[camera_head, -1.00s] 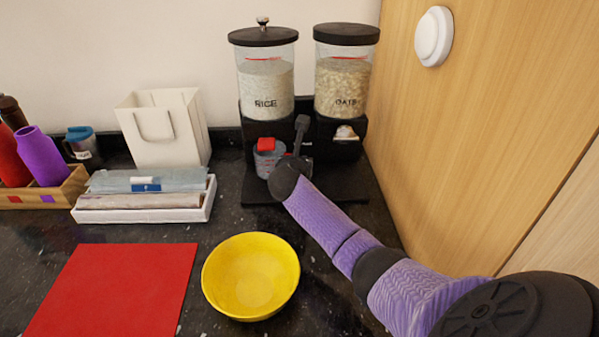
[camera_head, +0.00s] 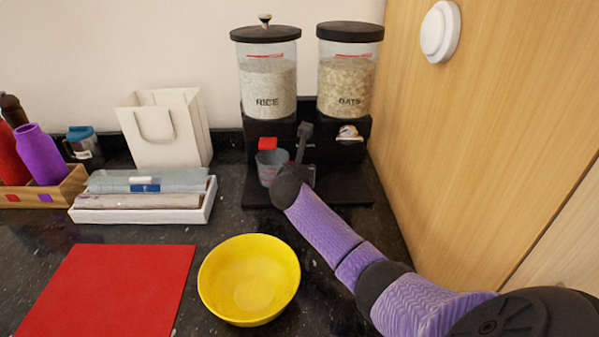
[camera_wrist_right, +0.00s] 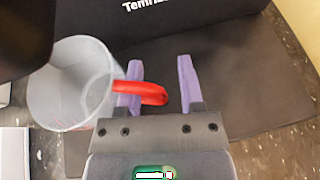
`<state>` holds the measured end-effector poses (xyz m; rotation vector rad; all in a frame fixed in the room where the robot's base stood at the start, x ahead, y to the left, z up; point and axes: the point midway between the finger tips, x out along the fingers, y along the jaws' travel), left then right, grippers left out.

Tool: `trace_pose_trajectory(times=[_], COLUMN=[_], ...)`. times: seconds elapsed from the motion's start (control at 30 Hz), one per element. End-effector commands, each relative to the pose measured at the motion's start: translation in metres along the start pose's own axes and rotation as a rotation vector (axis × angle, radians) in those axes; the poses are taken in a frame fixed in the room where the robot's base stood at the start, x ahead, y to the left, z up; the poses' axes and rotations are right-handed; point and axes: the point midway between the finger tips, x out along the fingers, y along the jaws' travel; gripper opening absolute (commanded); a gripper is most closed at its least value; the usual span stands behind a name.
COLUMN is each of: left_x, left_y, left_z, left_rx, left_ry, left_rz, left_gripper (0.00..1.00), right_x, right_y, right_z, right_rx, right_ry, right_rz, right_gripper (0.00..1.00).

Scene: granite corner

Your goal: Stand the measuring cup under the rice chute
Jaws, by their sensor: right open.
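The measuring cup (camera_head: 268,168) is clear with a red handle. It looks upright below the rice dispenser (camera_head: 268,85), over the stand's black base (camera_head: 345,190). A red part (camera_head: 267,143) shows just above the cup, at the front of the rice dispenser. In the right wrist view the cup (camera_wrist_right: 70,90) is at the left, and its red handle (camera_wrist_right: 150,93) reaches across the left finger into the gap between the fingers. My right gripper (camera_wrist_right: 160,75) is open around the handle's end. In the head view my wrist hides its fingertips. My left gripper is out of view.
The oats dispenser (camera_head: 346,85) stands right of the rice one, close to the wooden wall (camera_head: 480,130). A yellow bowl (camera_head: 249,280) and red mat (camera_head: 110,290) are in front. A white tray (camera_head: 140,214), paper bag (camera_head: 165,130) and bottle crate (camera_head: 45,192) are left.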

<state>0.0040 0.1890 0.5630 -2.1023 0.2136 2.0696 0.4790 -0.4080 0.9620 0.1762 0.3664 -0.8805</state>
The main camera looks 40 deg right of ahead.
Motion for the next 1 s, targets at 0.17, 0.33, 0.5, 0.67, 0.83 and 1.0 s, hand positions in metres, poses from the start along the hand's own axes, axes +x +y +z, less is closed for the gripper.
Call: trace_pose_trajectory(times=[0.17,0.33,0.5,0.67,0.83,1.0], left_x=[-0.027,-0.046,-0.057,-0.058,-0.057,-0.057], left_y=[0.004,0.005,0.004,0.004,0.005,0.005], left_z=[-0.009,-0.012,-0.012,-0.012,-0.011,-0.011], left_rx=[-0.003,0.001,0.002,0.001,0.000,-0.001], left_ry=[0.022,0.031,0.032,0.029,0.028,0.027], left_rz=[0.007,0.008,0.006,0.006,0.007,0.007], left_gripper=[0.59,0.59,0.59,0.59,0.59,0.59], right_x=[-0.038,-0.079,-0.108,-0.117,-0.116,-0.116], right_y=[0.000,0.000,0.000,0.000,0.000,0.000], right_z=[0.006,0.006,0.003,0.001,0.000,0.000], right_rx=[-0.001,0.000,0.000,0.000,0.000,0.000], right_ry=[0.000,-0.001,0.000,0.000,0.000,0.000], right_rz=[0.004,0.004,0.003,0.000,0.000,0.000], right_gripper=[0.48,0.48,0.48,0.48,0.48,0.48])
